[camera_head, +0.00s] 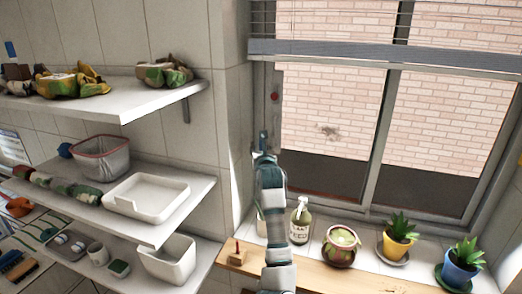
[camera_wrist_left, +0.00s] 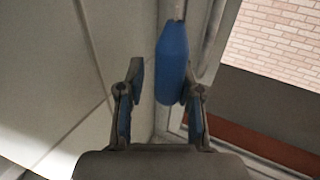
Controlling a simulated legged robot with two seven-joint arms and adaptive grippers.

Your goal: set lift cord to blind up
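The blind (camera_head: 390,54) is at the top of the window, with its grey bottom rail across the upper part of the panes. My left gripper (camera_head: 264,153) is raised in front of the window's left frame. In the left wrist view, its fingers (camera_wrist_left: 165,90) stand apart. A blue upright piece (camera_wrist_left: 172,55), perhaps the lift cord's handle, is between them, close to the right finger and partly hiding its tip. A gap shows on the left finger's side. My right gripper is not in view.
Wall shelves (camera_head: 120,103) with bins and trays stand on the left. A small red spot (camera_head: 274,97) is on the window frame. Space before the panes is clear.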

